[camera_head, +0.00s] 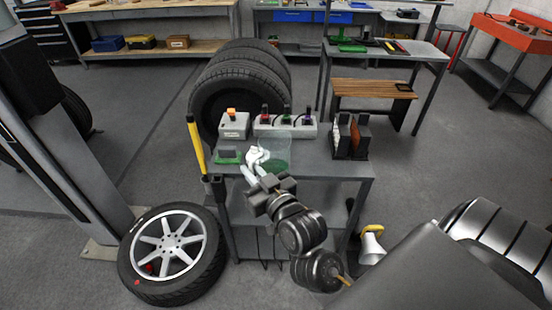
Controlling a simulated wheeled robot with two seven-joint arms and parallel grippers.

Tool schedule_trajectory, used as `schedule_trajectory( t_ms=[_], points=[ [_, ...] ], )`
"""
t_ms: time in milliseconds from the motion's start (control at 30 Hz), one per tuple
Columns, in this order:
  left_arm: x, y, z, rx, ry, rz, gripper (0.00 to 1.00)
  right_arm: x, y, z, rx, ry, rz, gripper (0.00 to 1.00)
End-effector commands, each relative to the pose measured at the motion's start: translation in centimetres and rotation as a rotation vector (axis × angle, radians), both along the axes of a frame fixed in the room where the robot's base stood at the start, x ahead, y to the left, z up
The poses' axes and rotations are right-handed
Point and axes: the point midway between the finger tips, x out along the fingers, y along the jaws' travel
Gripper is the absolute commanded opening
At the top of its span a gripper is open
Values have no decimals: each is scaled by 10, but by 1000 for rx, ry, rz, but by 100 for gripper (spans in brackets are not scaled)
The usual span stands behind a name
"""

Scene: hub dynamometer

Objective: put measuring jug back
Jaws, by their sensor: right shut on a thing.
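The measuring jug (276,150) is clear with a greenish tint. It is at the front of the grey workbench top (330,168), and green shows through its lower part. My right gripper (257,158) reaches in from below and is shut on the jug at its left side. White pieces at the fingertips and the wrist hide part of that side. I cannot tell whether the jug's base touches the bench top. My left gripper is not in view.
A grey box with an orange top (234,124) and a strip of coloured-top bottles (286,127) stand behind the jug. A green pad with a grey block (228,156) lies left. Dark upright items (350,137) stand right. A wheel (172,250) lies front left.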

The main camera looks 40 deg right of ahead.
Motion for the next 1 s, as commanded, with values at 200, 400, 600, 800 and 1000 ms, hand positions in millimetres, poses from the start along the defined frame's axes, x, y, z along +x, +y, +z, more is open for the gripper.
schedule_trajectory(
  t_ms=[200,400,600,800,1000],
  points=[
    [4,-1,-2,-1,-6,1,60,0,-7,-5,-3,3,-5,0],
    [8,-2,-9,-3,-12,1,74,-1,-49,-27,-12,15,-31,0],
    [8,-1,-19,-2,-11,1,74,-3,-117,-42,-17,16,-59,0],
    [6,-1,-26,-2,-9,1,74,-3,-169,-39,-10,7,-64,0],
    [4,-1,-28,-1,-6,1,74,-2,-188,-32,-1,1,-60,0]
  ],
)
